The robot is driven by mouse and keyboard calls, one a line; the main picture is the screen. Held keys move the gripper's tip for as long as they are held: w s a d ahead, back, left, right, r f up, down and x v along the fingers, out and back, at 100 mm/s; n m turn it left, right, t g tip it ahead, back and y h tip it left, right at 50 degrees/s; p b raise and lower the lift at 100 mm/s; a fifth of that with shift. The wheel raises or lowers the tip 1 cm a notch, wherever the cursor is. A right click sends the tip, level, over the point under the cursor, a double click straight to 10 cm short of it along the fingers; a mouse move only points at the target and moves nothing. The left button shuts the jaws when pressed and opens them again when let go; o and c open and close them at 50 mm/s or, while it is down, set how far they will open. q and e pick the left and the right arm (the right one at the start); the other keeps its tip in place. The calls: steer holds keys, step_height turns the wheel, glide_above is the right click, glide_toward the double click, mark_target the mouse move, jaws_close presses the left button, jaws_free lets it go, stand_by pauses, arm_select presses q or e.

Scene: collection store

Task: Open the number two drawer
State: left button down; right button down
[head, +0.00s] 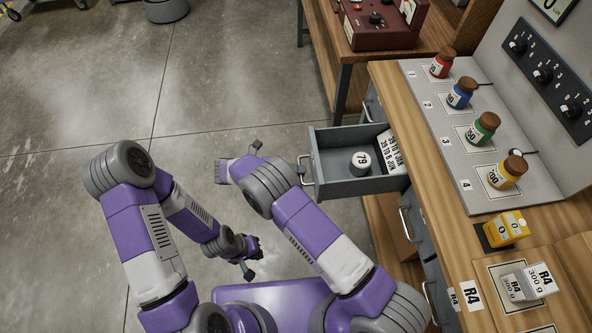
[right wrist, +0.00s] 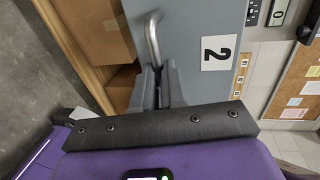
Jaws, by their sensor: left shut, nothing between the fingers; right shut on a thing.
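The number two drawer (head: 352,188) stands pulled out of the bench in the head view, its inside showing. Its grey front (right wrist: 190,50) bears a 2 label (right wrist: 216,53) in the right wrist view. My right gripper (right wrist: 160,86) is shut on the drawer's metal handle (right wrist: 152,38). The handle also shows in the head view (head: 303,172), where my right arm hides most of that gripper. In the drawer are a dark cylinder marked 79 (head: 360,161) and a white printed card (head: 391,152). My left gripper (head: 249,271) is shut and empty, low over the floor and away from the drawer.
The wooden bench top (head: 415,150) carries red (head: 441,63), blue (head: 461,93), green (head: 483,129) and yellow (head: 507,173) jars on a numbered board. Further drawer handles (head: 407,224) lie below the bench edge. Open concrete floor (head: 215,80) lies to the left.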

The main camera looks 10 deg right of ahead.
steer(key=c, duration=1.2)
jaws_free()
steer(key=shift+a, duration=0.1)
steer(key=shift+v, duration=3.75)
